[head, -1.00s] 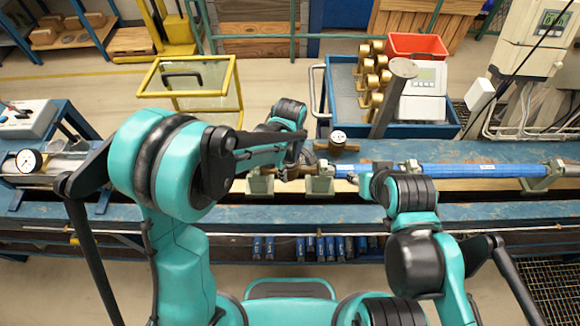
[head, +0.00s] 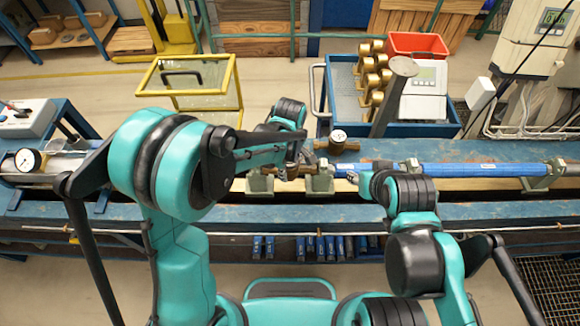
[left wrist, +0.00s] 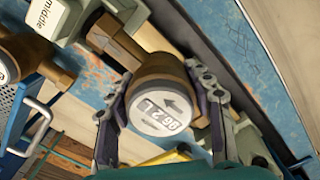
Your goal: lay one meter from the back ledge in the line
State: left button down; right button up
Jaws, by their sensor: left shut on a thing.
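My left gripper (left wrist: 166,112) is shut on a brass meter (left wrist: 165,75) with a white round dial reading 96.2 L. In the head view my left gripper (head: 292,170) is at the bench line, between two grey-green supports, and its own arm mostly hides the held meter. A second brass meter (head: 338,140) with a white dial sits behind and to the right; it also shows at the left of the left wrist view (left wrist: 20,60). A support marked "middle" (left wrist: 58,18) is near the held meter's end. My right gripper (head: 354,178) is by the line; its finger opening is unclear.
A blue pipe (head: 470,170) runs along the line to a clamp at the right. Behind the bench stands a blue trolley (head: 325,118) with several brass meters, a red bin (head: 416,45) and a grey device. A yellow-framed cart (head: 190,100) stands behind left.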

pick_arm(q)
jog(key=shift+f, duration=0.1)
jog(key=c, duration=0.6)
grip_release()
jog(key=shift+r+p, duration=3.2)
jog(key=shift+r, duration=1.8)
jog(key=shift+a, duration=0.1)
jog(key=s+a+f+m+t+b, duration=0.2)
jog(key=s+a+m+b, duration=0.1)
jog(key=a+b, duration=0.3)
jog(key=s+a+f+m+t+b, duration=0.2)
jog(key=s+a+m+b, duration=0.2)
jog(key=s+a+b, duration=0.1)
jog(key=s+a+f+m+t+b, duration=0.2)
jog(key=s+a+m+t+b, duration=0.1)
jog(key=a+b, duration=0.3)
jog(key=shift+s+a+m+b, duration=0.3)
jog(key=shift+s+m+b, duration=0.3)
jog(key=shift+b, duration=0.15)
